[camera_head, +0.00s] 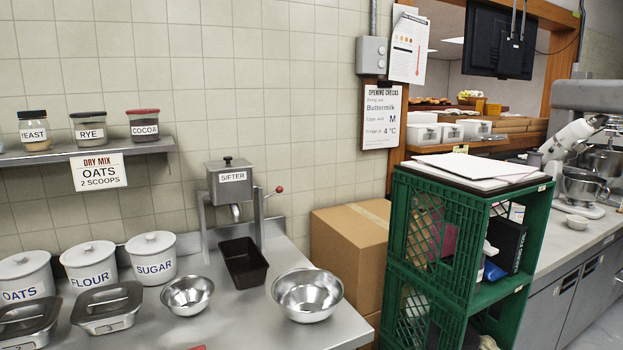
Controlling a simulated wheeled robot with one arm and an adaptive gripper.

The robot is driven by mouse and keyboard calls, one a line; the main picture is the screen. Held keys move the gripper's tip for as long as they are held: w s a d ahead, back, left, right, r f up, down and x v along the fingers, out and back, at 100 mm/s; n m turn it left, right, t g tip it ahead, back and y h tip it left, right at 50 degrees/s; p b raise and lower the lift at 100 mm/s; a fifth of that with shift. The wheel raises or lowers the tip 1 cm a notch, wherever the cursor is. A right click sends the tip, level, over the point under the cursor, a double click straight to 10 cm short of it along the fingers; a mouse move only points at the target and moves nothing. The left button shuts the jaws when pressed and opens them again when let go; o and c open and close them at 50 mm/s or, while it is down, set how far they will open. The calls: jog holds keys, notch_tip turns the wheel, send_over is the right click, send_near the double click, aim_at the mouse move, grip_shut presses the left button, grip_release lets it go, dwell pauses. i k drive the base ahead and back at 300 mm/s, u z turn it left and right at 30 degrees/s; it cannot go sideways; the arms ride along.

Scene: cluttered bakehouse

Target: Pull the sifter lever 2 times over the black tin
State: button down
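The sifter (230,185) is a grey metal box with a label, mounted on a stand at the back of the steel counter. Its spout (236,212) points down. The sifter lever (268,197) is on its right side, angled up and ending in a red knob (279,189). The black tin (262,272) is a dark rectangular loaf tin on the counter below the spout and slightly in front of it. Its inside looks dark, and I cannot tell whether it holds anything. My gripper is not in view.
Steel bowls (187,307) (332,303) stand in front of the tin, left and right. Labelled canisters (152,268) and lidded pans (107,318) fill the counter's left. A cardboard box (335,245) and green crates (460,225) stand right. A shelf (60,155) holds jars.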

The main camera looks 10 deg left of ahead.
aim_at(279, 189)
jog(key=u, duration=0.2)
jog(key=i, duration=0.85)
jog(key=u, duration=1.2)
jog(key=i, duration=0.6)
jog(key=u, duration=0.7)
